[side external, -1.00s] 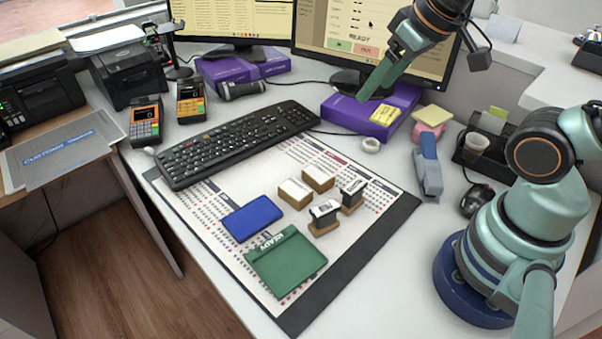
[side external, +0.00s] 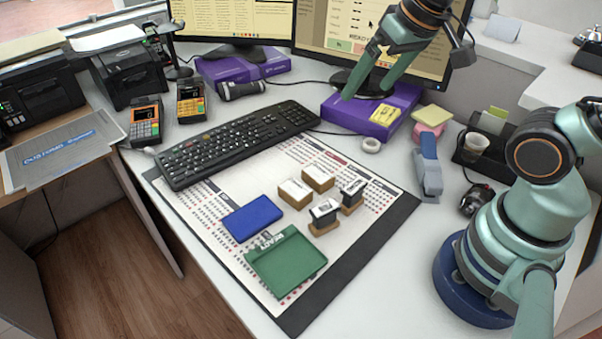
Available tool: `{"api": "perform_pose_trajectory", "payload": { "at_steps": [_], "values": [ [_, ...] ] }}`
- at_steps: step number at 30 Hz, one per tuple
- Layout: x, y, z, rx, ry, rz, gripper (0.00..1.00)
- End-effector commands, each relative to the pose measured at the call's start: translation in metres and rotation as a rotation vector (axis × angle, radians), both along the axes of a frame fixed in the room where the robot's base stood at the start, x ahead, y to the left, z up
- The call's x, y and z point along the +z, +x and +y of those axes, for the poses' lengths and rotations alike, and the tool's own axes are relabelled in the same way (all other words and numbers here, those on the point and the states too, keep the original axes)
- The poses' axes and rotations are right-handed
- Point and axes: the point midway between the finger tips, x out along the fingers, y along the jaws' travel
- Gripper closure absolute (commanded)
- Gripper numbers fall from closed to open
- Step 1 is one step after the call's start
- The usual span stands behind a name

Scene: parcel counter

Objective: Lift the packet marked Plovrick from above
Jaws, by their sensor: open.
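I cannot read the name Plovrick on anything, so I cannot tell which thing is that packet. Two small tan blocks with white labelled tops, a left one (side external: 294,193) and a right one (side external: 318,178), lie side by side on the mat. A small yellow packet (side external: 385,115) with dark print lies on the right purple box (side external: 350,114). My gripper (side external: 366,93) is open and empty, pointing down in front of the right monitor. Its fingers show above and left of the yellow packet; the exact height is hard to tell.
The printed mat (side external: 225,190) also holds a blue pad (side external: 252,218), a green tray (side external: 286,262) and two stamps (side external: 325,215). A keyboard (side external: 238,145) lies behind. A stapler (side external: 428,172), tape roll (side external: 371,145) and pink holder with yellow notes (side external: 431,118) stand to the right.

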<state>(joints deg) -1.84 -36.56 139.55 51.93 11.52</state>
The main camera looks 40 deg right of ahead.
Motion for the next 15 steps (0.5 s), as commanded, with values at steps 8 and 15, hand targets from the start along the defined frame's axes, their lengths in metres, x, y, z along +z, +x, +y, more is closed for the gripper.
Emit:
{"api": "perform_pose_trajectory", "payload": {
  "at_steps": [8, 15],
  "values": [
    [-0.028, 0.038, 0.038, -0.491, 0.198, 0.196, 0.0],
    [-0.069, 0.065, 0.075, -0.956, 0.273, 0.327, 0.0]
  ]
}}
